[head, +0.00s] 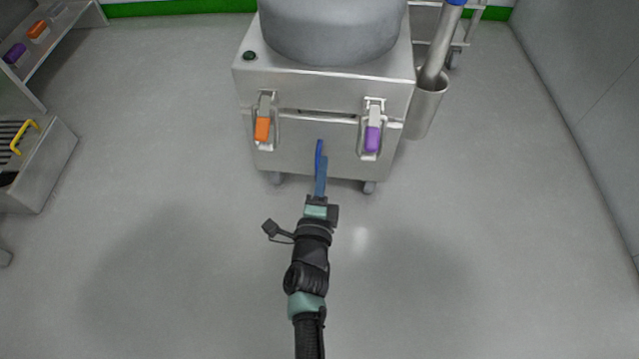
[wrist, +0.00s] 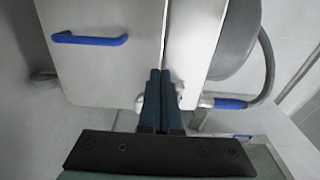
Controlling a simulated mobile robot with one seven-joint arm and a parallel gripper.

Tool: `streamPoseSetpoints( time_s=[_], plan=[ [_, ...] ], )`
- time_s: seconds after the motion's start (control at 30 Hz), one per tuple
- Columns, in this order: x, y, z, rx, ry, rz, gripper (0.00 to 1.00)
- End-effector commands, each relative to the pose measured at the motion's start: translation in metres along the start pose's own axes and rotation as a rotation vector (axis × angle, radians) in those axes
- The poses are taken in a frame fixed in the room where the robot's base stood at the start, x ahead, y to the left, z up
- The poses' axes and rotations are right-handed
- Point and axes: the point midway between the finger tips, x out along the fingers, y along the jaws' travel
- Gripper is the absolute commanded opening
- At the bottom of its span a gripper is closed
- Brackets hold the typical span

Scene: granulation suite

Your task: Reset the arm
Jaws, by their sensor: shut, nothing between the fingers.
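My arm reaches forward in the head view, and my gripper (head: 321,178) points at the front of a steel cabinet (head: 290,165). The gripper is shut and empty, its two dark blue fingers together. In the wrist view the closed fingers (wrist: 161,76) stand side by side in front of the cabinet's pale panels (wrist: 115,75). I cannot tell how far the fingertips are from the cabinet.
The cabinet has an orange latch (head: 262,129) and a purple latch (head: 372,139), with a grey drum (head: 330,30) on top. A steel tube holder (head: 427,103) hangs on its right. A shelf (head: 60,45) and low bench (head: 45,165) stand left. The floor around my arm is clear.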

Motion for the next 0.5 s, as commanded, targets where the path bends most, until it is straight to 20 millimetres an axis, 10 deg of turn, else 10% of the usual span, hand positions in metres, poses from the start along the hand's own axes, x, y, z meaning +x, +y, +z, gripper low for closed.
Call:
streamPoseSetpoints(
  time_s=[0.5],
  plan=[
    [-0.038, 0.0, 0.0, -0.001, 0.0, -0.001, 0.0]
  ],
)
